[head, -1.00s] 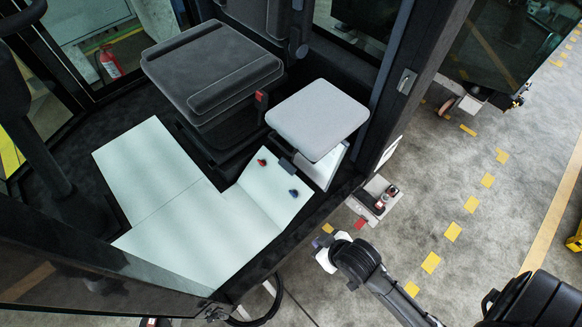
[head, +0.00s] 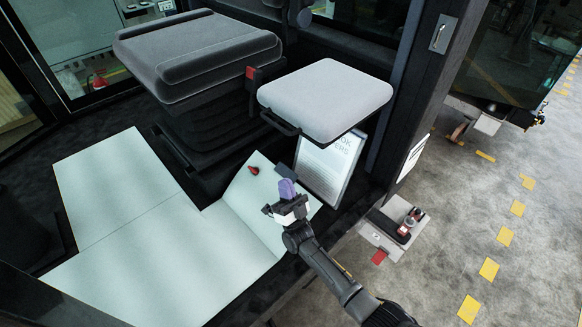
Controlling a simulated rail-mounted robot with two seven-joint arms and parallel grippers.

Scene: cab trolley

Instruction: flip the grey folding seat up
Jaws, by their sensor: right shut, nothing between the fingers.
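The grey folding seat (head: 325,97) is down, its light grey pad roughly level, beside the dark driver's seat. A dark handle bar (head: 280,124) shows under its front left edge. My right gripper (head: 287,190) is shut and empty. It is in front of the folding seat and below its pad in the picture, apart from it, over the pale floor mat. Its arm comes in from the bottom right. My left gripper is not in view.
The dark driver's seat (head: 198,55) with a red buckle stands left of the folding seat. A printed panel (head: 328,165) is under the pad. A red-handled item (head: 254,170) lies on the pale mat (head: 120,220). The dark door post (head: 425,90) rises at right.

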